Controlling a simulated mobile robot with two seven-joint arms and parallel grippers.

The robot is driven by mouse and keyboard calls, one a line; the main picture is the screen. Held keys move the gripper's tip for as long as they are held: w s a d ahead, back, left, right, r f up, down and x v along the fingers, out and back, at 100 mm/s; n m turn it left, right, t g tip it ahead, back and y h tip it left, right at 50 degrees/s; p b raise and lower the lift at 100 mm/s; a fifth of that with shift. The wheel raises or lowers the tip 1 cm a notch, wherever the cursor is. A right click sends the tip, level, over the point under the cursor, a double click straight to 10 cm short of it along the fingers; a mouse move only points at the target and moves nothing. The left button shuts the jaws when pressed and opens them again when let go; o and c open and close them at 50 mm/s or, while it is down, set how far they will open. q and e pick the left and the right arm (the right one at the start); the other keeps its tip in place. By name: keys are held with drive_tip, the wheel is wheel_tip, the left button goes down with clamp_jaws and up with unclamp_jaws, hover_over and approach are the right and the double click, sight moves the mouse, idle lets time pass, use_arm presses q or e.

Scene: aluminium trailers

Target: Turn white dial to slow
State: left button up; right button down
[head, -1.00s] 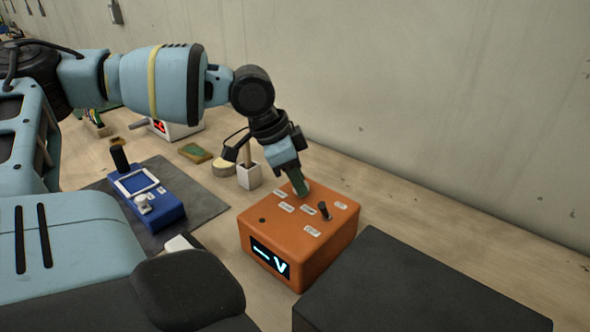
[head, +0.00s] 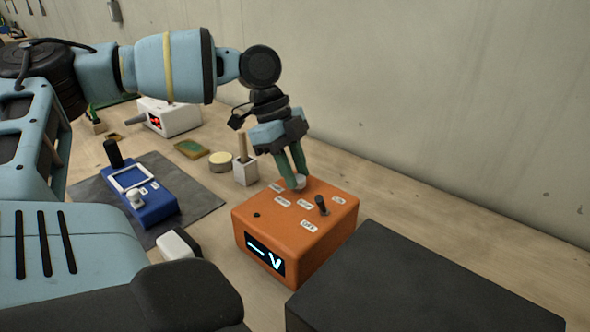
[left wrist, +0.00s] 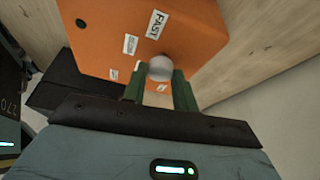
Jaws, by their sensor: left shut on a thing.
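The orange box (head: 265,222) stands on the bench with a lit display on its front showing a dash and a V-like mark. The white dial (left wrist: 160,67) sits on its top near the back edge; in the head view the dial (head: 299,182) is partly covered by the fingers. My left gripper (head: 296,180) points down with its green fingers around the dial. In the left wrist view the gripper (left wrist: 160,80) is shut on the dial. A label reading FAST (left wrist: 156,25) and a blurred label beside it lie around the dial. My right gripper is not in view.
A black toggle (head: 321,204) stands on the orange box near the dial. A blue device (head: 150,204) on a dark mat is to the left. A white holder (head: 245,172) is behind the box, and a dark block (head: 385,285) is in front at right.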

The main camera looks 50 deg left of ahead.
use_arm(q)
drive_tip(key=shift+f, duration=0.1)
idle(0.4)
drive_tip(key=o, duration=1)
drive_tip(key=shift+c, duration=0.2)
drive_tip(key=v, duration=0.7)
drive_tip(key=shift+r, duration=0.4)
drive_tip(key=shift+a, duration=0.1)
